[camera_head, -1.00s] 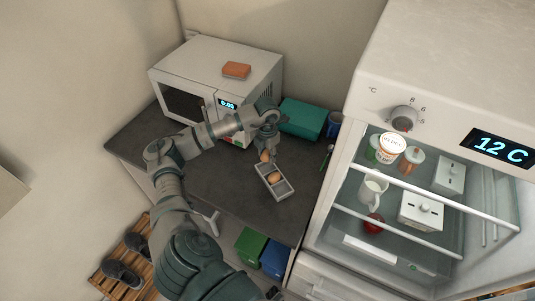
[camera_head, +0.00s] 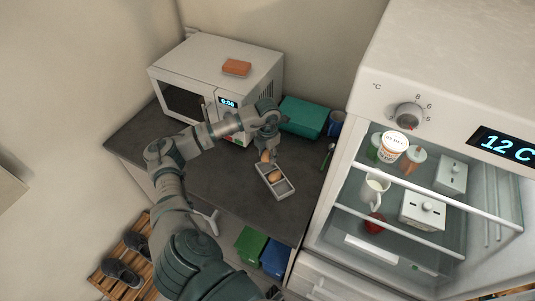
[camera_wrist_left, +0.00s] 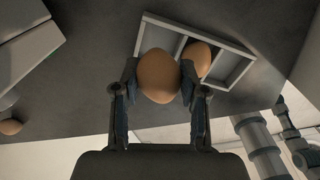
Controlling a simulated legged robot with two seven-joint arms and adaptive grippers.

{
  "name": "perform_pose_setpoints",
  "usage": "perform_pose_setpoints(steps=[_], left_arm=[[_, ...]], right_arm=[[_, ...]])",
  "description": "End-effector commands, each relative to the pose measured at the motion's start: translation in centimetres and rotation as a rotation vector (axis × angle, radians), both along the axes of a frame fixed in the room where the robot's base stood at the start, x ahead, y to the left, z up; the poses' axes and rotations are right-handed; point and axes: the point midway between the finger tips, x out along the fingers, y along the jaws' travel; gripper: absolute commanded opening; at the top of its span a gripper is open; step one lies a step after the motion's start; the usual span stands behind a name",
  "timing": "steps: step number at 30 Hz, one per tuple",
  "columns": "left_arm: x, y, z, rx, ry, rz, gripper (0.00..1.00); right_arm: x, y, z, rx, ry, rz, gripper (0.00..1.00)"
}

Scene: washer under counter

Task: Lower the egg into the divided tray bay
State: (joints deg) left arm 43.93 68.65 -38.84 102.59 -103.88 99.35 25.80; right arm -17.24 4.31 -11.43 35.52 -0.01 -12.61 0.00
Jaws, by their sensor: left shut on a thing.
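My left gripper (camera_head: 266,149) is shut on a brown egg (camera_wrist_left: 158,76), which shows between its two fingers in the left wrist view. In the head view the held egg (camera_head: 265,157) is partly hidden by the gripper and is at the far left end of the tray. The grey divided tray (camera_head: 286,188) lies on the dark counter. A second brown egg (camera_wrist_left: 197,58) sits in its middle bay. The bay at the near right end is empty. The held egg overlaps the other end bay in the wrist view; its exact height is unclear. My right gripper is out of view.
A microwave (camera_head: 258,67) with an orange sponge-like block (camera_head: 237,67) on top stands behind. A teal box (camera_head: 304,117) and blue cup (camera_head: 335,122) are at the back right. An open fridge (camera_head: 425,205) stands to the right. Bare counter (camera_head: 225,178) lies left of the tray.

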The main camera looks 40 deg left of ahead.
Motion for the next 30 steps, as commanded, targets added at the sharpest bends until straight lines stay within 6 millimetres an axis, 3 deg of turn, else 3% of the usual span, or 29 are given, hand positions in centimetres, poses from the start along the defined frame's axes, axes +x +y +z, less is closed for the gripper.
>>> perform_pose_setpoints(steps=[30], left_arm=[[0.0, 0.0, -1.0, 0.000, 0.000, 0.000, 0.08]], right_arm=[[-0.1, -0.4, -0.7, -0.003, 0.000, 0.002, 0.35]])
